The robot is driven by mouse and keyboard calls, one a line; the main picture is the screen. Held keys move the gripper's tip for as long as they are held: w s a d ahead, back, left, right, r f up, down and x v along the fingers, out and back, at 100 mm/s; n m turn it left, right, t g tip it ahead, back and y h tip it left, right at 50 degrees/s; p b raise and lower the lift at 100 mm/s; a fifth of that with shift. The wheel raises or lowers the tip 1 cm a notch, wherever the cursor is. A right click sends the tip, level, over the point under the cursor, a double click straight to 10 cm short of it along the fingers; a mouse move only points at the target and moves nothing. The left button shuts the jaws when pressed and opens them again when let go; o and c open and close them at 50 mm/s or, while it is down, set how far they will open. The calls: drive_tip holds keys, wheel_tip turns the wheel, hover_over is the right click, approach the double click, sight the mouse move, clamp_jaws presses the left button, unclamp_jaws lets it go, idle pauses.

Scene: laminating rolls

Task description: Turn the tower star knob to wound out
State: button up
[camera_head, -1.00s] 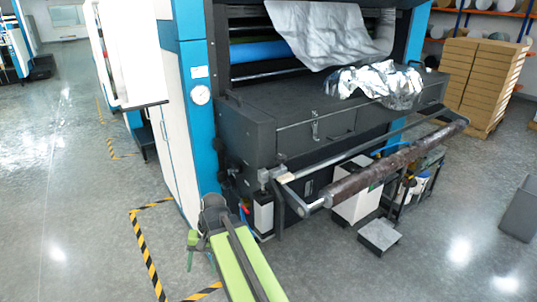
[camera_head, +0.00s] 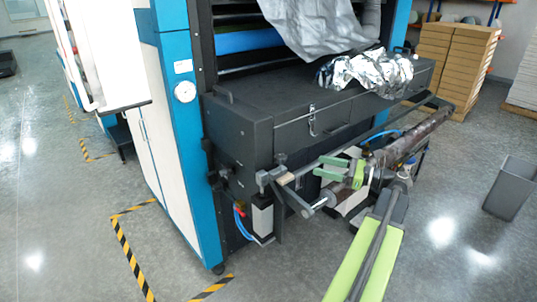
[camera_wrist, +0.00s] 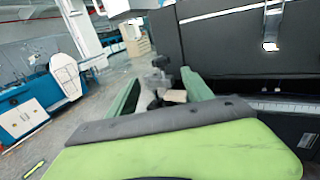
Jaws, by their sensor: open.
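A small grey knob (camera_head: 281,158) stands on top of the bracket at the left end of the front bar; it also shows in the wrist view (camera_wrist: 160,62). Small dark knobs (camera_head: 212,178) sit low beside the blue tower (camera_head: 183,130). I cannot tell for sure which is the star knob, or how far it is turned. My gripper (camera_head: 318,167) is open and empty. Its green fingers point left toward the bracket, right of the grey knob and apart from it. In the wrist view the grey knob shows between the fingers (camera_wrist: 158,92).
A pale block (camera_wrist: 175,96) sits on the bracket, below the grey knob. A dark roll (camera_head: 425,135) runs back right behind my arm. The dark machine box (camera_head: 235,125) stands behind the bracket. A grey bin (camera_head: 510,187) stands right. The floor at left is open.

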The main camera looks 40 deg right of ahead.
sight(281, 159)
drive_tip(key=x, duration=1.8)
drive_tip(key=shift+w+f, duration=0.1)
clamp_jaws()
drive_tip(key=shift+d+m+t+h, duration=0.1)
drive_tip(key=shift+m+t+h, duration=0.2)
drive_tip(key=shift+m+h, duration=0.35)
unclamp_jaws()
